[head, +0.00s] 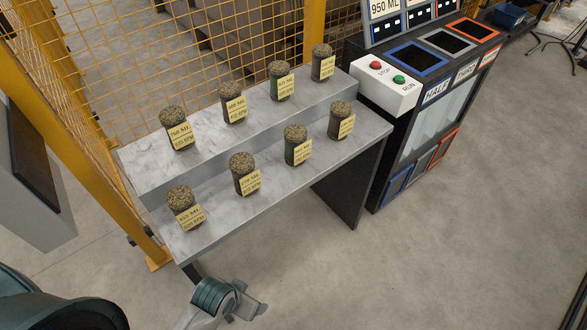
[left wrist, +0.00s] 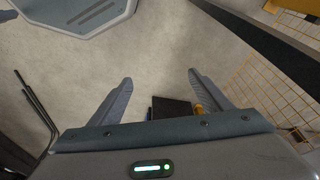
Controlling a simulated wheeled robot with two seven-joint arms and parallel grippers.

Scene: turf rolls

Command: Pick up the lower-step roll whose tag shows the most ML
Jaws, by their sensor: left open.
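Several dark cylindrical rolls with speckled tops and yellow tags stand upright on the lower step (head: 220,215). From left to right they are the first roll (head: 180,197), the second roll (head: 241,163), the third roll (head: 295,134) and the rightmost roll (head: 340,111). Their tags carry an ML line above a BPM line, but the digits are too small to read surely. My left gripper (head: 252,299) is open and empty, below and in front of the stand's left end. In the left wrist view its open fingers (left wrist: 160,77) point over bare floor. My right gripper is not in view.
More tagged rolls stand on the upper step (head: 205,132) behind. A yellow mesh fence (head: 85,60) runs behind the stand. A white button box (head: 383,87) and a bin cabinet (head: 420,125) stand at the right. The floor in front is clear.

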